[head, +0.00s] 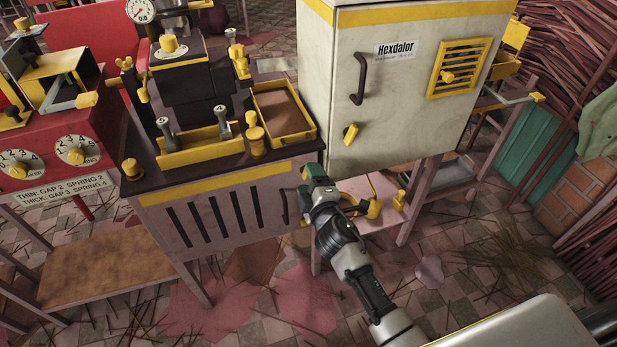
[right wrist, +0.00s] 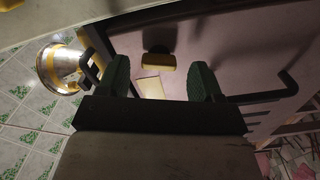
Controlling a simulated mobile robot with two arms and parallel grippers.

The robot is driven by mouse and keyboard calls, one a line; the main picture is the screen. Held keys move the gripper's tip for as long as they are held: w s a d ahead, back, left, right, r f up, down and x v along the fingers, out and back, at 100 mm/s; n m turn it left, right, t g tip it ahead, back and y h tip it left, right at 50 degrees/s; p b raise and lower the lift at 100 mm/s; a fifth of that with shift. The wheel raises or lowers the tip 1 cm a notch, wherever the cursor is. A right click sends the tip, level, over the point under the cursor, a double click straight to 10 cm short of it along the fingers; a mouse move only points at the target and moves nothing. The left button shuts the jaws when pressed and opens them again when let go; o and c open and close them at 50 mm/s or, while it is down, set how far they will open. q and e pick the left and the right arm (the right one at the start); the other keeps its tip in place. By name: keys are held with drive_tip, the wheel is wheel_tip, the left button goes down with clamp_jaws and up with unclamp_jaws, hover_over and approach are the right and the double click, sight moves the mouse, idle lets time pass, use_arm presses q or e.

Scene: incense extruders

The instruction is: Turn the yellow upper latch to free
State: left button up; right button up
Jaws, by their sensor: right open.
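A yellow latch (head: 351,133) sits on the front of the pale cabinet (head: 400,110), below its dark handle; it is tilted. Which latch is the upper one I cannot tell. My right gripper (head: 312,184) is at the bench's right front corner, below and left of that latch and apart from it. In the right wrist view my right gripper (right wrist: 162,80) is open with green fingertips spread. Beyond its gap a yellow piece on a dark mount (right wrist: 158,62) shows against a pinkish surface; no contact shows. My left gripper is not in view.
The dark-topped bench (head: 200,160) carries yellow-trimmed trays and knobs, with a dark handle (head: 284,207) on its front. A pinkish shelf (head: 365,190) lies under the cabinet. A red machine with dials (head: 75,150) stands left. Sticks litter the tiled floor.

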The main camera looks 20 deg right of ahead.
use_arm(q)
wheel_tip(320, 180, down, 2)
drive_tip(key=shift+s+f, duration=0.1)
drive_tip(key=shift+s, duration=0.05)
use_arm(e)
drive_tip(key=s, duration=0.9)
drive_tip(key=shift+s+d, duration=0.2)
drive_tip(key=shift+s, duration=0.2)
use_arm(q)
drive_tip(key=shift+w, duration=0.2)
